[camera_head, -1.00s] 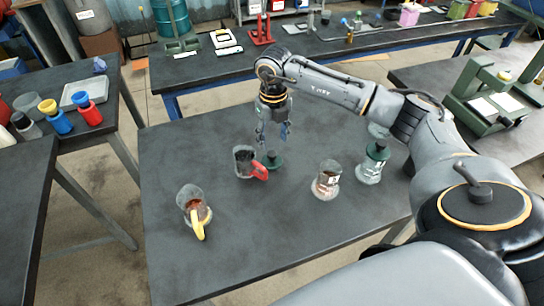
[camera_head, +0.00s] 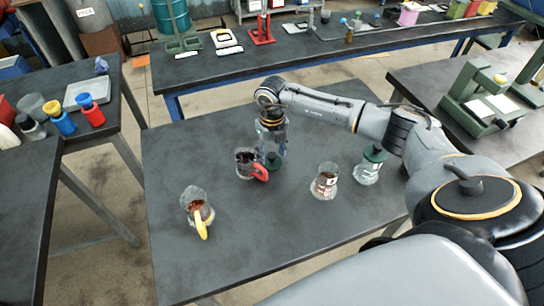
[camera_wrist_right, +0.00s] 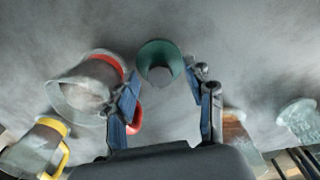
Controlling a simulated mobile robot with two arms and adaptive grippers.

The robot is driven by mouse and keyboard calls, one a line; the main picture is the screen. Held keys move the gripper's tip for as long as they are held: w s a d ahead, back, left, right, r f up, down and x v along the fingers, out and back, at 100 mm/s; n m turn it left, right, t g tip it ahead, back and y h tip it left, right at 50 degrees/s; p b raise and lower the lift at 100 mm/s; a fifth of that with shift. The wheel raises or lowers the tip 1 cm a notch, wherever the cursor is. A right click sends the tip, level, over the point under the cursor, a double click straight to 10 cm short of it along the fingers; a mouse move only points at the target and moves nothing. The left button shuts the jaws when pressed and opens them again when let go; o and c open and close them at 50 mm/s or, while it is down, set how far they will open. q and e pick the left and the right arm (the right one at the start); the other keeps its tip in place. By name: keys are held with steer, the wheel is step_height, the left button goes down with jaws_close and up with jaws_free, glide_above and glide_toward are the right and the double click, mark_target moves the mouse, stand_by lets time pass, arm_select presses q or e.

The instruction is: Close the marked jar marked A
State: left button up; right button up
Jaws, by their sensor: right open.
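A green lid (camera_head: 273,161) lies on the dark table beside a red-handled jug. My right gripper (camera_head: 273,149) is open above it, pointing down. In the right wrist view the lid (camera_wrist_right: 160,62) shows between and beyond the open fingers (camera_wrist_right: 163,88), with no visible grip on it. A clear jar (camera_head: 325,183) with reddish-brown contents and a label stands uncovered to the right. Another labelled jar (camera_head: 366,174) farther right wears a green lid (camera_head: 375,153). The label letters are too small to read. My left gripper is out of view.
The red-handled jug (camera_head: 246,162) stands close left of my right gripper. A yellow-handled jug (camera_head: 194,200) with brown contents stands nearer the front left. The table (camera_head: 260,240) is clear at its front middle. My right arm passes above the jars' back side.

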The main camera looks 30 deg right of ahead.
steer(key=c, duration=1)
steer(key=shift+r, duration=0.1)
steer(key=shift+r+b, duration=0.2)
steer(key=shift+b, duration=0.15)
step_height(320, 180, up, 2)
steer(key=shift+r+b, duration=0.1)
steer(key=shift+b, duration=0.9)
steer(key=s+a+r+b, duration=0.4)
steer(key=s+a+r, duration=0.4)
steer(key=s+r, duration=0.2)
steer(key=shift+s+r+b, duration=0.15)
steer(key=shift+s+b, duration=0.15)
steer(key=shift+s, duration=0.4)
